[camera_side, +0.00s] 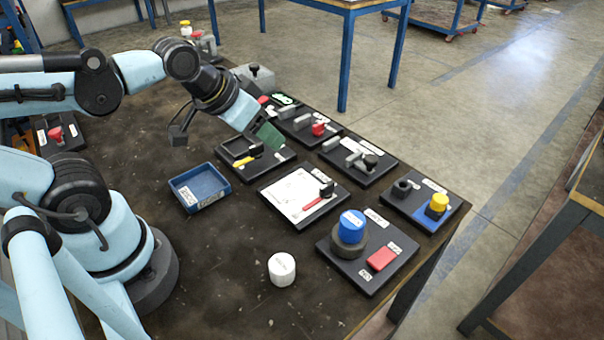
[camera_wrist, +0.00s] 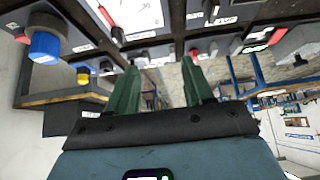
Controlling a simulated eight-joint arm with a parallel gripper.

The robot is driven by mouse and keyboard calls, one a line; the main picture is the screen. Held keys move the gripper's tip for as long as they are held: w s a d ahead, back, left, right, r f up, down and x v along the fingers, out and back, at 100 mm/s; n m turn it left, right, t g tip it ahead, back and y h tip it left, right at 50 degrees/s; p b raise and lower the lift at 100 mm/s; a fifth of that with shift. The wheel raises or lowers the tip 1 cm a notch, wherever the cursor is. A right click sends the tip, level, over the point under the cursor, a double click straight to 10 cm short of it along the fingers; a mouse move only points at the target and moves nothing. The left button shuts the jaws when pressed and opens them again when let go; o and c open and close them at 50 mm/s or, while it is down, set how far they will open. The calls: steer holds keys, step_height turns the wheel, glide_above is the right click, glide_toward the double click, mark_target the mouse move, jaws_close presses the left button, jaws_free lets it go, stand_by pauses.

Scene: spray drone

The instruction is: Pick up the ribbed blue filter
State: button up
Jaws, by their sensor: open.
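The blue filter (camera_side: 352,226) is a short blue cylinder with a pale label on top. It stands upright in a dark round holder (camera_side: 349,248) on a black board at the front right of the table. Its ribs are too small to make out. In the wrist view the blue filter (camera_wrist: 43,46) shows at the upper left, off to the side of the fingers. My gripper (camera_side: 268,137) is open and empty, with green fingers, above the boards farther back, well apart from the filter. In the wrist view my gripper (camera_wrist: 160,72) has its two fingers spread with nothing between.
A red block (camera_side: 382,259) lies on the filter's board. A white cylinder (camera_side: 282,270) stands to its left. A yellow-topped part (camera_side: 437,205) is behind right. A blue tray (camera_side: 200,188) and a white panel (camera_side: 302,194) lie farther back.

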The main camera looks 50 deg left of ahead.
steer(key=o, duration=0.3)
steer(key=shift+o, duration=0.2)
step_height(320, 180, up, 3)
steer(key=n+g, duration=0.3)
steer(key=g, duration=0.4)
glide_above(354, 218)
steer(key=f, duration=0.5)
steer(key=shift+d+f, duration=0.2)
steer(key=shift+a+f, duration=0.2)
steer(key=shift+f, duration=3)
